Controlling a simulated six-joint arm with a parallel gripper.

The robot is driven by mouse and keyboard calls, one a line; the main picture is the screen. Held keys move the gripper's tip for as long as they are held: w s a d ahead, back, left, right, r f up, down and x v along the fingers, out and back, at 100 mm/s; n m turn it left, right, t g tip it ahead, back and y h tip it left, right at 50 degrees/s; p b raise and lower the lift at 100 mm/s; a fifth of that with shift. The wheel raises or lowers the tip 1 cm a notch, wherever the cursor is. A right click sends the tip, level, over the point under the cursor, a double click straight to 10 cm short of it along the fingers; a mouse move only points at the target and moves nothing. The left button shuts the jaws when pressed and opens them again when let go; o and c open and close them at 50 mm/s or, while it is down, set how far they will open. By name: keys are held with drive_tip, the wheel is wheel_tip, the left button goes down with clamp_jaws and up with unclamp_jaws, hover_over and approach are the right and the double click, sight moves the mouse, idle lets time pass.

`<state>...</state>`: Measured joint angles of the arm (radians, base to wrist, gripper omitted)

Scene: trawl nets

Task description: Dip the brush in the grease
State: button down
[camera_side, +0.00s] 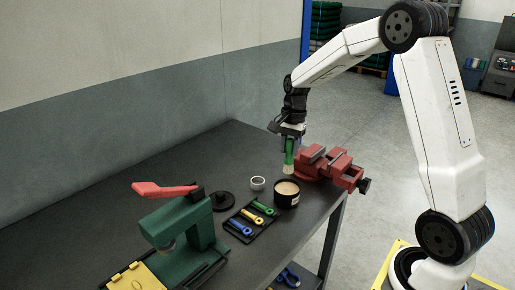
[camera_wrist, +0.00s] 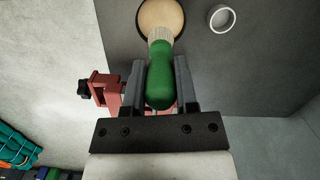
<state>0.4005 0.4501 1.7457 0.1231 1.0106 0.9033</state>
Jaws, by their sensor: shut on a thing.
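My gripper (camera_side: 289,137) is shut on the green handle of a brush (camera_side: 289,152). The brush hangs upright with its pale bristles down, above and close to an open black tub of tan grease (camera_side: 287,198). In the wrist view my gripper (camera_wrist: 160,80) has its two fingers on either side of the green brush handle (camera_wrist: 160,75). The pale bristle end there overlaps the edge of the round tan grease (camera_wrist: 162,14). In the side view the bristle tip looks above the tub's rim; the exact gap is hard to tell.
A red vise (camera_side: 325,168) stands right behind the tub. A green press (camera_side: 183,230) with a red lever stands front left.

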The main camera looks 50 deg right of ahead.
sight(289, 159)
drive_tip(key=shift+f, duration=0.1)
drive_tip(key=shift+f, duration=2.85)
drive_tip(key=shift+s+f, duration=0.1)
drive_tip(key=shift+f, duration=0.55)
idle(0.8)
drive_tip(key=shift+r, duration=0.15)
drive_tip(key=shift+r, duration=3.45)
drive_tip(key=shift+a, duration=0.15)
